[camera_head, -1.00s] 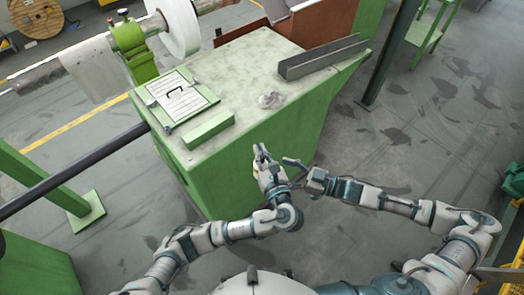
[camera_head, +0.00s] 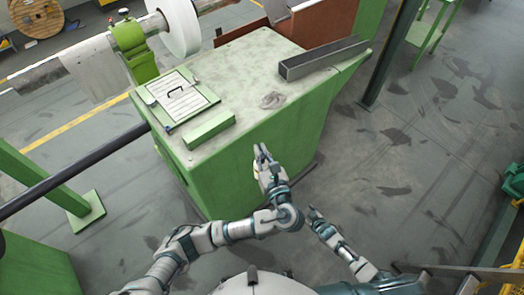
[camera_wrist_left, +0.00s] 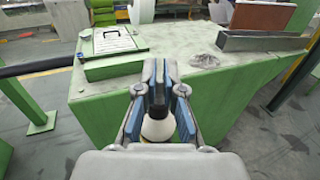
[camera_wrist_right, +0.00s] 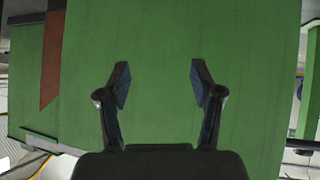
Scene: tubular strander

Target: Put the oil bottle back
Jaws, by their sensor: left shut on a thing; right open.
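The oil bottle (camera_wrist_left: 158,127) shows in the left wrist view as a small pale bottle with a dark top. My left gripper (camera_wrist_left: 159,75) is shut on it, and its fingers hide part of it. In the head view the left gripper (camera_head: 261,155) is in front of the near side of the green cabinet, below its top edge. The bottle is mostly hidden there. My right gripper (camera_head: 313,212) is lower and to the right, apart from the bottle. In the right wrist view the right gripper (camera_wrist_right: 160,85) is open and empty, facing a green surface.
The green cabinet's pale top (camera_head: 240,75) carries a panel with a black handle (camera_head: 181,94), a green block (camera_head: 208,131), a crumpled grey cloth (camera_head: 272,100) and a grey metal channel (camera_head: 322,57). Its middle has free room. A dark bar (camera_head: 75,168) runs at the left.

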